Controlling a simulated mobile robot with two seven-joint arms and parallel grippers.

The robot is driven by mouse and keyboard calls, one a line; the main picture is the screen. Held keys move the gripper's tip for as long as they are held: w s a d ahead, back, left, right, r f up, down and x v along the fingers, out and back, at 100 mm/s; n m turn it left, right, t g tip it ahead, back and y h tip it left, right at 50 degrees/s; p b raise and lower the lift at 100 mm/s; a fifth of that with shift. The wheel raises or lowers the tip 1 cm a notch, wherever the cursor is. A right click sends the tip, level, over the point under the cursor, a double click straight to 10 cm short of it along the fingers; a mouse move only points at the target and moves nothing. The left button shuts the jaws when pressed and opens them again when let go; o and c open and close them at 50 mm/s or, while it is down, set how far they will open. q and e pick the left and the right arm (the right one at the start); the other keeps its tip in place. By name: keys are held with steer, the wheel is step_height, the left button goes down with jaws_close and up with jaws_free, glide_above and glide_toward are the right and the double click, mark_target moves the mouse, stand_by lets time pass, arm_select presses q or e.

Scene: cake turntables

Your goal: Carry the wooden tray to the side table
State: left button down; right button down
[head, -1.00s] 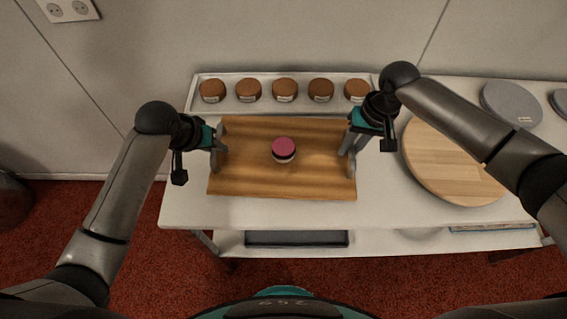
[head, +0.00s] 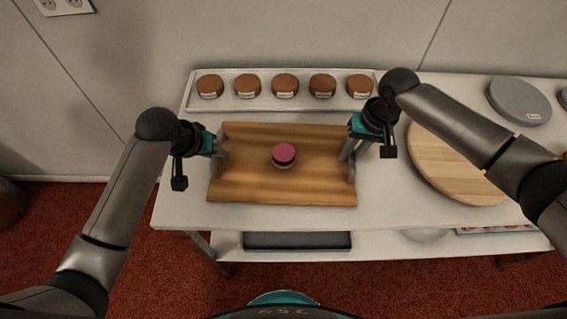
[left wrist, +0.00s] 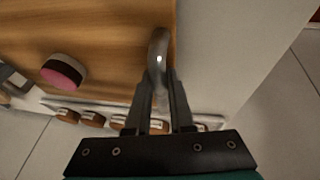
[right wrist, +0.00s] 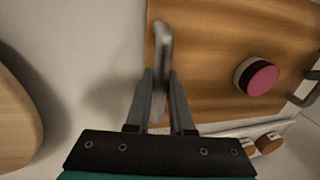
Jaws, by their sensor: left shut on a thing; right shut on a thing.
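The wooden tray (head: 245,184) is in the middle of the head view, over the white table, with a small pink-topped cake (head: 284,154) standing on it. My left gripper (head: 221,147) is shut on the tray's left handle; the metal handle (left wrist: 160,50) shows between its fingers in the left wrist view. My right gripper (head: 348,150) is shut on the tray's right handle; that handle (right wrist: 162,45) shows in the right wrist view. The tray looks level. Whether it is clear of the tabletop is hard to tell. No side table can be made out.
A white rectangular tray (head: 190,98) with several brown cakes stands behind along the wall. A round wooden board (head: 450,175) lies to the right, with a grey disc (head: 519,101) behind it. A lower shelf (head: 390,246) holds a dark flat item (head: 297,241). Red carpet lies in front.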

arm_select(q)
steer(key=shift+f, duration=0.25)
arm_select(e)
steer(key=shift+f, duration=0.25)
arm_select(q)
steer(key=c, duration=0.8)
jaws_free()
steer(key=shift+r, duration=0.1)
arm_select(e)
steer(key=c, duration=0.8)
jaws_free()
steer(key=shift+r, duration=0.1)
arm_select(q)
steer(key=shift+r, duration=0.1)
arm_select(e)
steer(key=shift+r, duration=0.15)
arm_select(q)
steer(key=v, duration=1.1)
steer(key=shift+s+a+r, duration=0.1)
steer(key=shift+s+r, duration=0.05)
steer(key=shift+r, duration=0.2)
arm_select(e)
steer(key=r, duration=0.4)
steer(key=d+r, duration=0.1)
steer(key=r, duration=0.2)
steer(key=d+r, duration=0.1)
steer(key=r, duration=0.3)
steer(key=shift+d+r, duration=0.15)
steer(key=shift+r, duration=0.15)
